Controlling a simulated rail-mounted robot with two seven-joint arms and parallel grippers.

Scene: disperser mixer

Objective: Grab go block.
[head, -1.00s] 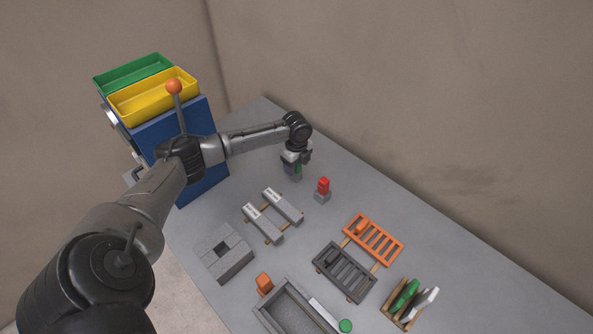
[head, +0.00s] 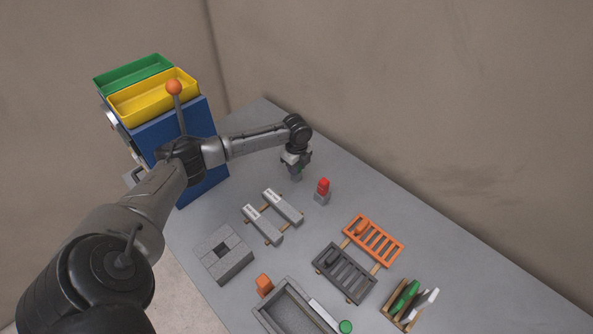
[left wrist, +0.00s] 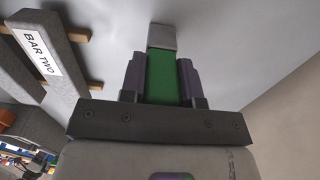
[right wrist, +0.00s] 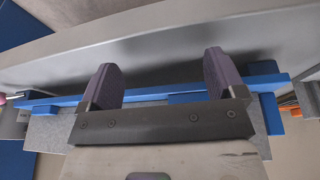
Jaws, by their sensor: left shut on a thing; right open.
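The green block, which I take to be the go block, shows in the left wrist view (left wrist: 164,80). It sits between the two fingers of my left gripper (left wrist: 163,70), which is shut on it. A small grey base (left wrist: 163,37) shows at the block's far end. In the head view my left gripper (head: 295,170) points down low over the back of the table, and the block is mostly hidden there. A red block (head: 323,186) on its own grey base stands just right of it. My right gripper (right wrist: 160,65) is open, with a blue bar behind its fingers.
Two grey labelled bars (head: 273,216) lie on wooden strips in front of my left gripper. A grey square block (head: 223,254), a dark rack (head: 345,272), an orange rack (head: 373,240) and a grey tray (head: 262,318) stand nearer. A blue cabinet with bins (head: 150,97) is at left.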

